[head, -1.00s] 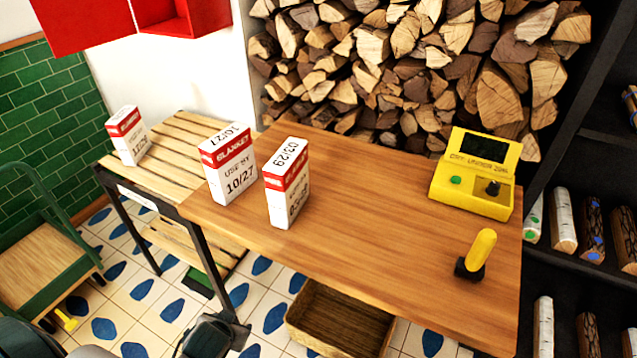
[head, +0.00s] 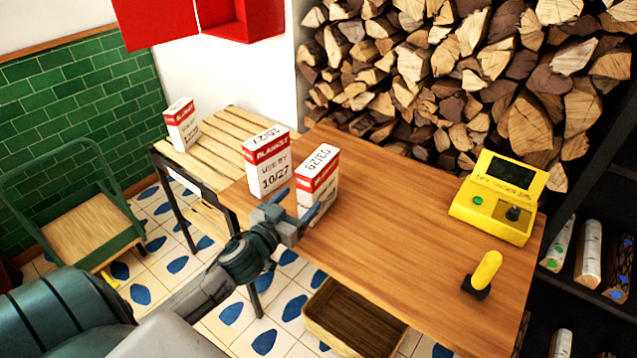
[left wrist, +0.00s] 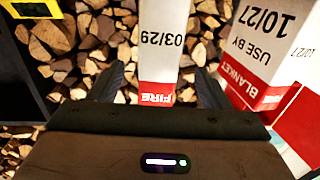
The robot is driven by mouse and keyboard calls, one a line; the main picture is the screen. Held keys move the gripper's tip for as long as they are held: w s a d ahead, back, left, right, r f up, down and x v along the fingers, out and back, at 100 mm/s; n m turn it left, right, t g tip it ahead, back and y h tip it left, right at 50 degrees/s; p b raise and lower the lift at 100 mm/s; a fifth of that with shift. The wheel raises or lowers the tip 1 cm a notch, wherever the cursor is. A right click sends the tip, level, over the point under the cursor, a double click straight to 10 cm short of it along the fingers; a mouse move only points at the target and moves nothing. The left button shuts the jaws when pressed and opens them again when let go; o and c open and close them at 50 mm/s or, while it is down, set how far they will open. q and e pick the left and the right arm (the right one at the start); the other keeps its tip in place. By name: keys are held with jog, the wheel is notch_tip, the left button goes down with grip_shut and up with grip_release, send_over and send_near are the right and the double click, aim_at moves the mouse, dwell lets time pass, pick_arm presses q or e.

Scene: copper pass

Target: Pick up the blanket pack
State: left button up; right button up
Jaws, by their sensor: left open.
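Three white-and-red packs stand upright. The 03/29 pack (head: 320,172) is on the wooden table, and the 10/27 pack marked BLANKET (head: 268,165) stands just left of it. A third pack (head: 181,124) stands farther left on the slatted top. My left gripper (head: 298,204) is open, at the near side of the 03/29 pack and covering its lower part. In the left wrist view the 03/29 pack (left wrist: 161,40) shows between the open fingertips (left wrist: 160,84), with the 10/27 pack (left wrist: 258,45) to the right. I cannot tell whether the fingers touch it. My right gripper is out of view.
A yellow console (head: 500,200) and a yellow-handled lever (head: 484,274) stand on the table's right part; the table middle (head: 400,220) is clear. A basket (head: 350,322) is below, stacked logs (head: 450,70) behind, and a green cart (head: 75,215) at left.

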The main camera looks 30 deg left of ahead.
aim_at(303, 195)
pick_arm(q)
jog(key=shift+w, duration=0.95)
jog(key=shift+w+p, duration=0.4)
jog(key=shift+p, duration=0.05)
jog(key=shift+w+r+p, duration=0.2)
jog(key=shift+w+p, duration=0.7)
jog(key=shift+w, duration=0.25)
jog(key=w, duration=0.1)
jog(key=w+p, duration=0.1)
jog(key=shift+w+f, duration=0.3)
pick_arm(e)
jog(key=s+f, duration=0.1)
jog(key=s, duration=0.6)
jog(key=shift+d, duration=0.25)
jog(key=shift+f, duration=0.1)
pick_arm(q)
jog(key=shift+r, duration=0.1)
jog(key=c, duration=1.5)
